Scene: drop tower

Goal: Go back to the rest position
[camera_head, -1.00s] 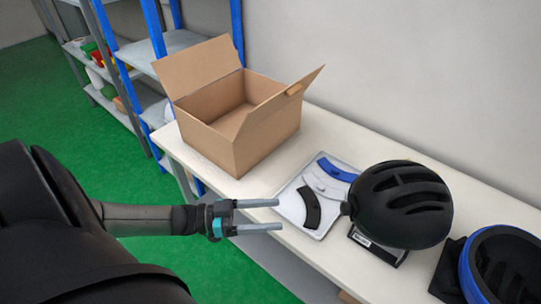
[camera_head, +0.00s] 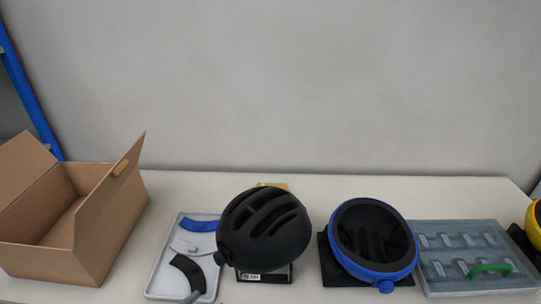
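Only a small grey tip, which looks like a finger of my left gripper (camera_head: 192,297), shows at the bottom edge, by the front of the white tray. The rest of that gripper is out of the picture, so its opening and any hold cannot be seen. My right gripper is not in view. The white tray (camera_head: 163,262) holds a blue (camera_head: 199,225), a white (camera_head: 193,245) and a black curved piece (camera_head: 187,271). A black helmet (camera_head: 264,230) sits on a dark stand (camera_head: 265,276) just right of the tray.
An open cardboard box (camera_head: 112,222) stands at the left of the white table (camera_head: 340,188). A blue-rimmed helmet (camera_head: 372,243) lies open side up on a black base. A grey slotted panel (camera_head: 465,250) with a green handle (camera_head: 490,269) and a yellow item (camera_head: 535,222) are at right.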

